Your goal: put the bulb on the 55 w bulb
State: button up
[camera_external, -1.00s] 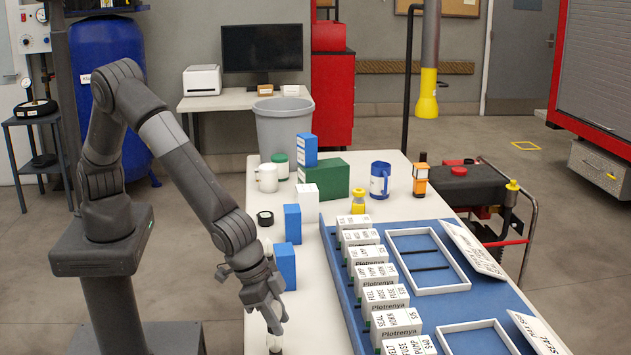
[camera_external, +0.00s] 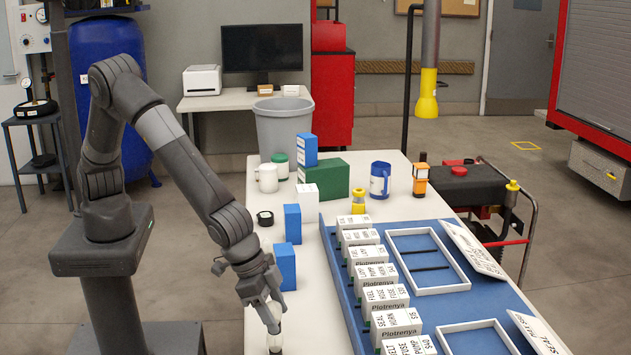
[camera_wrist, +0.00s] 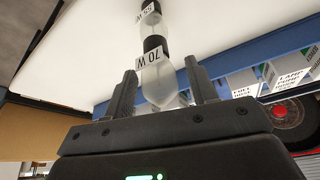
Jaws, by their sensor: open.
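A clear bulb with a dark base and a 70 W label (camera_wrist: 158,92) is between the spread fingers of my gripper (camera_wrist: 160,66) in the wrist view. A 55 W bulb (camera_wrist: 150,20) is in line with it, at the dark-base end; the two appear stacked, though contact is unclear. In the external view, my gripper (camera_external: 270,325) is low over the near left part of the white table. Part of a clear bulb (camera_external: 275,312) shows beside its fingers, with a dark and white piece (camera_external: 275,342) below. My gripper is open.
A blue tray (camera_external: 345,300) with a row of white boxes (camera_external: 386,296) is to the right. Blue boxes (camera_external: 285,266) stand just behind my gripper.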

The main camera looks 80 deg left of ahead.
jog(key=v, duration=1)
jog(key=s+a+r+n, duration=0.1)
jog(key=a+r, duration=0.4)
jog(key=a, duration=0.5)
jog(key=s+a+r+n, duration=0.1)
jog(key=a+r, duration=0.4)
jog(key=a, duration=0.5)
jog(key=a+r, duration=0.5)
jog(key=a, duration=0.5)
jog(key=s+a+n+t+y, duration=0.1)
jog(key=s+a, duration=1.5)
jog(key=s, duration=0.1)
jog(key=shift+s+a+r+n, duration=0.2)
jog(key=shift+s+r+n, duration=0.1)
jog(key=shift+r, duration=0.15)
